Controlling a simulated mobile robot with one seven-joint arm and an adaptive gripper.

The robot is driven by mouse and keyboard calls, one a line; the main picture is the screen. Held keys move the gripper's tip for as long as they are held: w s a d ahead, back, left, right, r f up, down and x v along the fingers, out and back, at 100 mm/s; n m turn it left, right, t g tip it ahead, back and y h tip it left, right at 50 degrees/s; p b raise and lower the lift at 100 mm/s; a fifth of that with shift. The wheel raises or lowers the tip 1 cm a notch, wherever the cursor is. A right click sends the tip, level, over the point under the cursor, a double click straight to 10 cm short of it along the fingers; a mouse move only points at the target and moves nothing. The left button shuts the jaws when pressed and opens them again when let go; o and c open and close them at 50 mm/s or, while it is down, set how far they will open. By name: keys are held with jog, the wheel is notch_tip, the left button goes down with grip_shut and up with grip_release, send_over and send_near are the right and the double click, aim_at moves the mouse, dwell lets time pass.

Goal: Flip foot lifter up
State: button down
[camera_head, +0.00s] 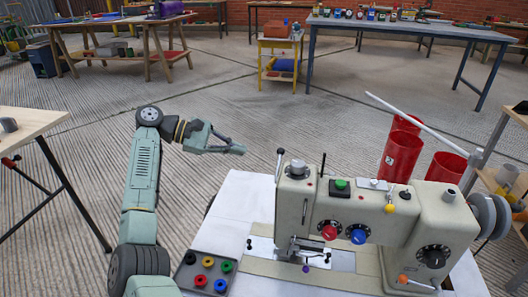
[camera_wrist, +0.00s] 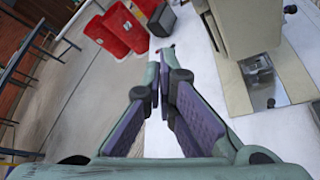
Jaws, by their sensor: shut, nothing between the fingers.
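A cream sewing machine (camera_head: 350,215) stands on a white table (camera_head: 235,215). Its needle and presser foot area (camera_head: 300,245) is at its left end, with a small purple knob (camera_head: 306,268) low beside it. A dark knob also shows near the machine's metal plate (camera_wrist: 258,70) in the wrist view. I cannot tell for certain which part is the foot lifter. My gripper (camera_head: 240,150) is shut and empty, in the air behind and left of the machine, touching nothing. In the wrist view its fingers (camera_wrist: 164,75) converge.
A dark tray of colored bobbins (camera_head: 207,272) lies at the table's front left. Red cylinders (camera_head: 402,155) stand behind the machine, and a pale rod (camera_head: 420,123) slants above. A handwheel (camera_head: 486,215) is on the right. Space left of the machine's head is open.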

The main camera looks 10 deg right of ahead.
aim_at(279, 164)
jog(key=s+d+p, duration=0.1)
jog(key=s+d, duration=0.2)
jog(key=d, duration=0.5)
jog(key=shift+s+d, duration=0.2)
jog(key=shift+d, duration=0.15)
jog(key=shift+f, duration=0.1)
jog(key=shift+b, duration=0.45)
jog(key=shift+r+m+t+b, duration=0.25)
jog(key=shift+m+t+b, duration=0.05)
jog(key=shift+b, duration=0.05)
